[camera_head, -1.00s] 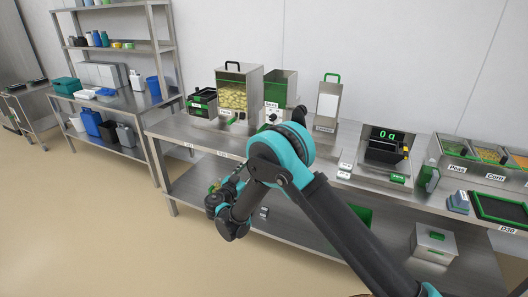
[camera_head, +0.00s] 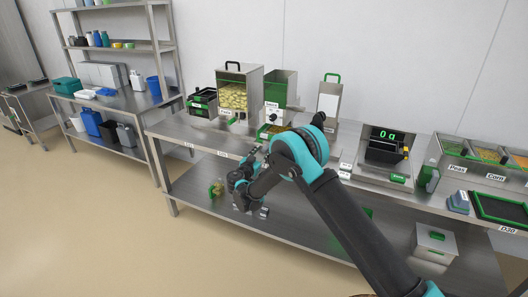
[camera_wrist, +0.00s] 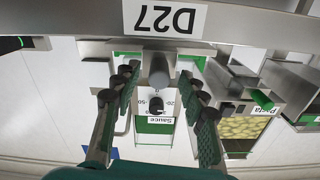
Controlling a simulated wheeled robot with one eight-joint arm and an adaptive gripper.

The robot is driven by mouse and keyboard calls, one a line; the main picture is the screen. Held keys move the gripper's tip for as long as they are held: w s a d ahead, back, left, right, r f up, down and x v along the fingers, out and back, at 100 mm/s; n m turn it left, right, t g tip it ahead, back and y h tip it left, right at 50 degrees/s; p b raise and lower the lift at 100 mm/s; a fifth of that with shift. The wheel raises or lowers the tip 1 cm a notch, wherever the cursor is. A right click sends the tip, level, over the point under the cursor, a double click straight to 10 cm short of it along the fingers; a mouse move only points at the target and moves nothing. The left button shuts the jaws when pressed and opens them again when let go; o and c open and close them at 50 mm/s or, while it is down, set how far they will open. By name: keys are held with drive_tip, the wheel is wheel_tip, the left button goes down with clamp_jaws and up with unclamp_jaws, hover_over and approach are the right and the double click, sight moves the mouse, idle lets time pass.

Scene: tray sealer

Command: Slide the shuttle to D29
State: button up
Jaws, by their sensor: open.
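My gripper (camera_wrist: 157,110) is open in the wrist view, its two dark fingers apart on either side of a grey round knob (camera_wrist: 158,65). The knob sits just under the edge plate marked D27 (camera_wrist: 165,18), which reads upside down. I cannot tell if the fingers touch the knob, or for sure that it belongs to the shuttle. In the head view my gripper (camera_head: 254,157) is at the front edge of the steel counter, below a green-rimmed tray (camera_head: 268,131) partly hidden by my arm. I cannot read a D29 mark.
The sauce dispenser (camera_head: 278,92) and the pasta bin (camera_head: 234,92) stand behind the tray. A scale (camera_head: 385,147) and the Peas and Corn bins (camera_head: 470,150) are to the right. A lower shelf (camera_head: 310,222) runs under the counter.

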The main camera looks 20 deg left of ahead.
drive_tip(key=shift+w, duration=1.05)
clamp_jaws()
